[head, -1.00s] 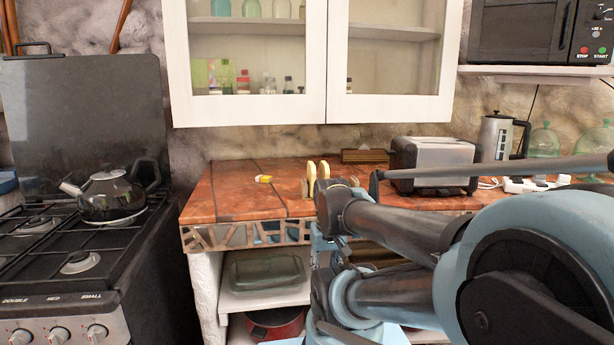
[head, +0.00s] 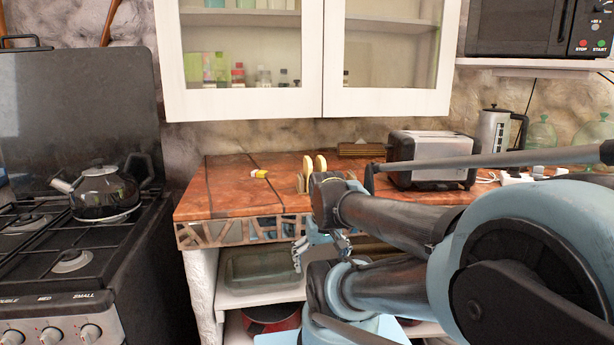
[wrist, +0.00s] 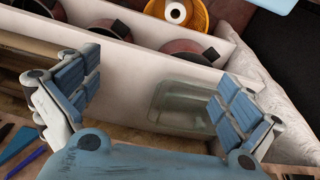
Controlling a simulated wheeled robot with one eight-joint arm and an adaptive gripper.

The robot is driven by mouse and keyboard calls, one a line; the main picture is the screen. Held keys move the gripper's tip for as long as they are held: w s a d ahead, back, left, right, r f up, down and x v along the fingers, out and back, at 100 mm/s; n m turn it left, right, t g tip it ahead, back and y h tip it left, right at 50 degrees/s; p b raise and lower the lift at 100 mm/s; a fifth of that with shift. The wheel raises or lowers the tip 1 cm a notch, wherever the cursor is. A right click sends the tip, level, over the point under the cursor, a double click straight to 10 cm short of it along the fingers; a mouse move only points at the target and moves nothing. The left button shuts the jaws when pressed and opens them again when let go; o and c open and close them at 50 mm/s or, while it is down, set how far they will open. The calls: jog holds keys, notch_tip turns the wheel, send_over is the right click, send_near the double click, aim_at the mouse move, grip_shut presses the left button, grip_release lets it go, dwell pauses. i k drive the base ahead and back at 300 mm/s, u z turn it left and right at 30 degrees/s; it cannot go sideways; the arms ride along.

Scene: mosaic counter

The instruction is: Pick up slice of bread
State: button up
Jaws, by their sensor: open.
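Two pale slices of bread (head: 307,166) stand upright side by side in a small wooden holder (head: 301,184) on the red-tiled counter (head: 229,188). They are partly hidden behind my arm in the head view, and neither shows in the wrist view. My gripper (head: 322,252) is below and in front of the counter's front edge, lower than the bread. In the wrist view my gripper (wrist: 155,90) has its blue-padded fingers spread wide, with nothing held between them.
A toaster (head: 430,158) stands right of the bread and a small yellow-and-white item (head: 259,174) lies to its left. Open shelves under the counter hold a glass dish (head: 262,268) and a red pot (head: 272,319). A stove with a kettle (head: 104,192) is at left.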

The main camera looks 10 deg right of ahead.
aim_at(308, 168)
jog(key=z, duration=0.2)
jog(key=k, duration=0.5)
jog(key=z, duration=0.55)
jog(key=k, duration=0.8)
jog(key=z, duration=0.15)
jog(key=i, duration=0.8)
jog(key=z, duration=0.15)
